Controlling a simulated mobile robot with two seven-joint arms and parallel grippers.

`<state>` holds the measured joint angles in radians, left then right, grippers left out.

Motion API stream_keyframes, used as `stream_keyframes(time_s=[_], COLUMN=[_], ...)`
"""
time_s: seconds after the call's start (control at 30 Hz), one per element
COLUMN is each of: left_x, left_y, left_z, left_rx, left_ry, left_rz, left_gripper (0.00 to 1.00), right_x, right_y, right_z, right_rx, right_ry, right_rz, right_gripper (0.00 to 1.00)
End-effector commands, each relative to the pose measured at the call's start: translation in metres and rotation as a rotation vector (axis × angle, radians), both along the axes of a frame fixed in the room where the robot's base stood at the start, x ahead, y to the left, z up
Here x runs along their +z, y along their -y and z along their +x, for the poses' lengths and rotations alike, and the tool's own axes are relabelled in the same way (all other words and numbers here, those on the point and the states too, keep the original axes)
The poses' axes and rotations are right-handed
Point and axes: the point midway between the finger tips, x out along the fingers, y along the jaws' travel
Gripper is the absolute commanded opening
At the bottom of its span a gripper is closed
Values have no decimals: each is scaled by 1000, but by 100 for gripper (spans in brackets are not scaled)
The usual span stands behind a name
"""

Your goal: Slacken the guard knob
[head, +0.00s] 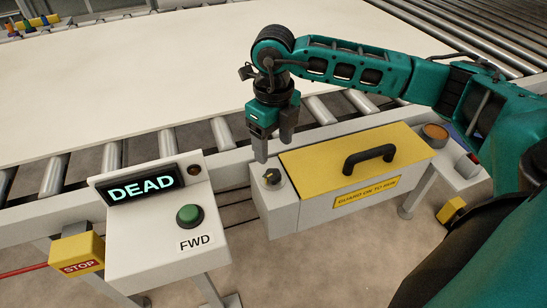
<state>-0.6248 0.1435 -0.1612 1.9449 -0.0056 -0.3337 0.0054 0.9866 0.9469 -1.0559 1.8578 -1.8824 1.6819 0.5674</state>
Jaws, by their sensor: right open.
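The guard knob (272,176) is a small dark knob on a pale post at the left end of the yellow-topped guard box (330,150). My right gripper (272,148) points down just above the knob, with its fingers apart and nothing between them. My left gripper is not in view.
A large pale sheet (150,70) lies on the rollers (222,133) behind. A round orange-topped container (434,134) stands at the right.

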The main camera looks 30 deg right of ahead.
Motion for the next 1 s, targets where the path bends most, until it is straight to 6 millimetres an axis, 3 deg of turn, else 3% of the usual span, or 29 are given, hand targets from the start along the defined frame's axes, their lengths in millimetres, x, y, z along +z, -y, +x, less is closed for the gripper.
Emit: stream_keyframes(time_s=[0.1,0.3,1.0], left_x=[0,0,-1], left_y=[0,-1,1], left_z=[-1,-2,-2], left_rx=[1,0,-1], left_ry=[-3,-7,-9], left_rz=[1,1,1], left_gripper=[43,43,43], right_x=[24,43,45], right_y=[0,0,0], right_z=[1,0,0], right_rx=[0,0,0], right_ry=[4,1,0], right_rz=[1,0,1], right_gripper=[67,67,67])
